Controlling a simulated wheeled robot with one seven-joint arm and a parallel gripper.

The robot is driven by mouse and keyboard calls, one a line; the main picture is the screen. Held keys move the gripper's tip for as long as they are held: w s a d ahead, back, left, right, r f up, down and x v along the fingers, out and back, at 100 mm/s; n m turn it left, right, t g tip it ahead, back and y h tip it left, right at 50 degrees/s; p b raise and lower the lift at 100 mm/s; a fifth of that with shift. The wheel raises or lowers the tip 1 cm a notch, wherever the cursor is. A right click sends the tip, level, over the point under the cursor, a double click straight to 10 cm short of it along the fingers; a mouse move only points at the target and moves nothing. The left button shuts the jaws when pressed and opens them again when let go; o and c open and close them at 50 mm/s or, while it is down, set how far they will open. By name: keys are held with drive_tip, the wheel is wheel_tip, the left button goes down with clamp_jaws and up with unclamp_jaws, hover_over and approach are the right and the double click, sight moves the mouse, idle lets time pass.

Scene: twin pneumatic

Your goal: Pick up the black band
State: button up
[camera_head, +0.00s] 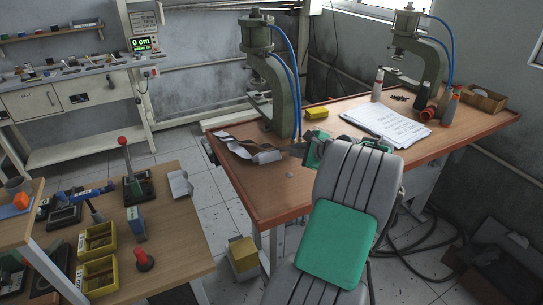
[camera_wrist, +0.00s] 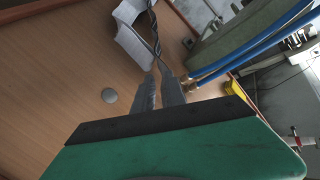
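The black band looks to be the dark, thin strip (camera_head: 238,142) lying on the brown table with pale crumpled material. In the wrist view the dark twisted band (camera_wrist: 152,22) runs from the top edge down toward my fingertips, beside the pale crumpled piece (camera_wrist: 130,42). My gripper (camera_wrist: 159,70) points at its near end; a narrow gap shows between the two fingers. Whether the band's end lies between the fingertips or just beyond them I cannot tell. In the head view my gripper (camera_head: 293,150) is small, just right of the pale material, and partly hidden by my arm.
A green press (camera_head: 282,95) with blue hoses stands close behind the band; a second press (camera_head: 432,65) is at right. A yellow box (camera_head: 316,112), papers (camera_head: 387,122) and bottles (camera_head: 378,85) are on the table. The table's front left is mostly clear except a small grey disc (camera_head: 290,175).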

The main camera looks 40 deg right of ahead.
sight(285, 150)
drive_tip(key=x, duration=0.3)
drive_tip(key=p+x, duration=0.1)
drive_tip(key=x, duration=0.3)
drive_tip(key=shift+w+a, duration=0.2)
drive_tip(key=shift+w, duration=0.2)
drive_tip(key=shift+r, duration=0.1)
drive_tip(key=shift+c, duration=0.4)
clamp_jaws()
